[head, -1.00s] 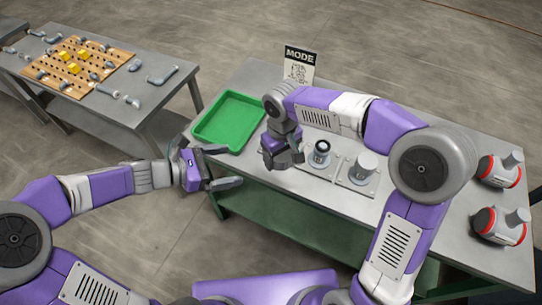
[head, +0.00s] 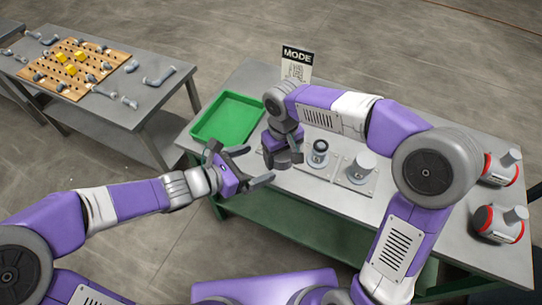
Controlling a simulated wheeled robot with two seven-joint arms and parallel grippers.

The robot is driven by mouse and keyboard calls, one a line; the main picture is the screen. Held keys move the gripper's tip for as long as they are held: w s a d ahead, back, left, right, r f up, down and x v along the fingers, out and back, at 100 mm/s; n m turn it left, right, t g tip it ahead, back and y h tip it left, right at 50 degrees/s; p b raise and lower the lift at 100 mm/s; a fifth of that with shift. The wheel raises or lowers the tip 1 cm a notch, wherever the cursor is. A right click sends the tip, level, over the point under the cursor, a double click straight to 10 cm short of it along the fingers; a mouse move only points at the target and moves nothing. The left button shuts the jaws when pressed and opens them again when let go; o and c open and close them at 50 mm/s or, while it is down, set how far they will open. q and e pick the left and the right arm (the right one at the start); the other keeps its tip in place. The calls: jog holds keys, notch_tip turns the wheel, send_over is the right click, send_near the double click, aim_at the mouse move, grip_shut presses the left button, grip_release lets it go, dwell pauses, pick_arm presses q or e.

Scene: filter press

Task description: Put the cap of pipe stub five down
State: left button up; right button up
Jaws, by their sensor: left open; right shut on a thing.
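My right gripper (head: 283,152) is shut on a grey thing that looks like a cap (head: 288,159), mostly hidden by the fingers, above the bench. An open pipe stub (head: 320,148) with a dark ring at its mouth stands on a light plate to the right of it. A second stub (head: 362,166) beside it has a closed, pale top. No number is readable, so I cannot tell which is stub five. My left gripper (head: 258,165) is open and empty, its fingers pointing right, close to the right gripper.
Two red-banded fittings (head: 500,167) stand at the right end. My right arm covers the bench's middle. A side table (head: 150,105) holds a pegboard and pipe pieces.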

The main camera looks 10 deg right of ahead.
pick_arm(q)
jog(key=x, duration=0.7)
jog(key=shift+d+f, duration=0.15)
jog(key=shift+d, duration=0.1)
jog(key=shift+w, duration=0.15)
jog(key=c, duration=1.1)
jog(key=shift+w, duration=0.1)
pick_arm(e)
jog(key=o, duration=0.9)
jog(key=shift+o, duration=0.8)
